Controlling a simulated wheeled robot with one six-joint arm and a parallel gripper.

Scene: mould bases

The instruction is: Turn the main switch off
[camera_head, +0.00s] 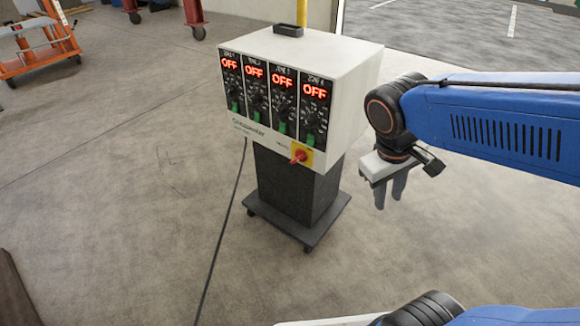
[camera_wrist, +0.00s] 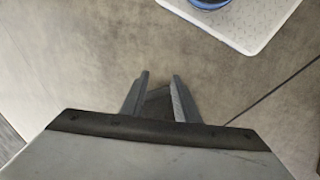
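The main switch is a red rotary knob (camera_head: 299,156) on a yellow plate (camera_head: 305,149), low on the right of the control box's front face. Its handle looks slanted, but its exact position is too small to tell. The white control box (camera_head: 335,72) has several black zone panels, each with a red display reading OFF and a green switch below. My gripper (camera_head: 390,203) hangs to the right of the box, pointing down, apart from the knob. In the wrist view my gripper's fingers (camera_wrist: 159,88) are apart with nothing held between them. The switch is not in the wrist view.
The box stands on a dark pedestal (camera_head: 292,190) with a wheeled base plate (camera_head: 300,222). A black cable (camera_head: 222,225) runs across the floor at left. An orange cart (camera_head: 38,42) stands at the back left. The floor around the pedestal is otherwise clear.

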